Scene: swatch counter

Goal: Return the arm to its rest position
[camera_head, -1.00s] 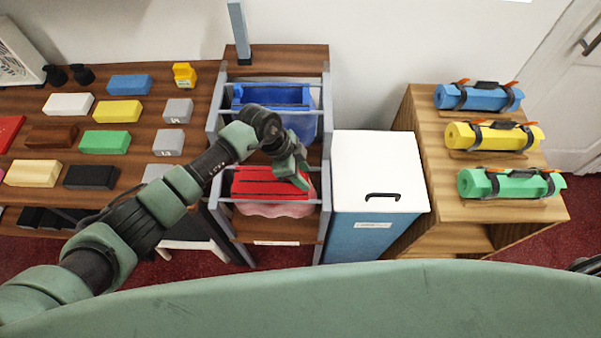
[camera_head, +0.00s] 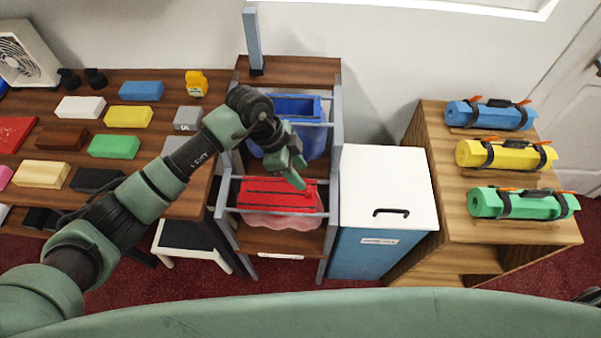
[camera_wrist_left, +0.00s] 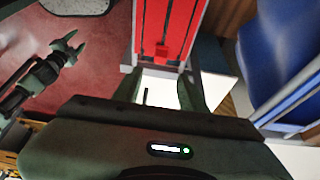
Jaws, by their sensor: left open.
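My left arm reaches in from the left in the head view. Its gripper (camera_head: 294,176) hangs over the rack (camera_head: 336,190), near the back edge of the red bin (camera_head: 278,195) and in front of the blue bin (camera_head: 312,140). In the left wrist view the gripper's two fingers (camera_wrist_left: 158,92) stand apart with nothing held between them. The red bin also shows beyond them (camera_wrist_left: 172,25). A second green gripper (camera_wrist_left: 75,42), apparently my right one, is small at the left there; its jaw opening is unclear.
The left counter holds several coloured blocks, including a green one (camera_head: 114,146). A white-topped blue cabinet (camera_head: 385,180) stands right of the rack. A wooden stand (camera_head: 430,130) carries blue, yellow and green rolls. An upright blue-grey post (camera_head: 253,40) rises behind the rack.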

